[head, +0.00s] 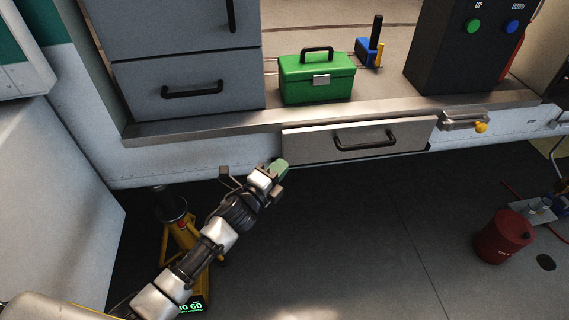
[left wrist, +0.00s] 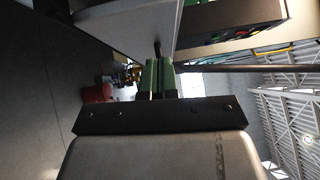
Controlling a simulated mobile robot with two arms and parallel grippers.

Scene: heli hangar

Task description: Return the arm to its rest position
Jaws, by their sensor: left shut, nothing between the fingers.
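My left gripper (head: 278,168) is at the end of the arm that comes in from the bottom left of the head view. Its green fingers also show in the left wrist view (left wrist: 158,78), shut together with nothing between them. It hangs in front of the ledge, just below and left of a grey drawer (head: 305,147) with a black handle (head: 364,138). In the head view the fingertips look close to the drawer's lower left corner; I cannot tell the exact gap. My right gripper is in neither view.
A green toolbox (head: 316,84) stands on the floor above the ledge, beside grey cabinet drawers (head: 188,84). A yellow jack stand (head: 182,236) is partly behind my arm. A red canister (head: 503,238) stands at the right. The dark floor (head: 360,240) between is mostly clear.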

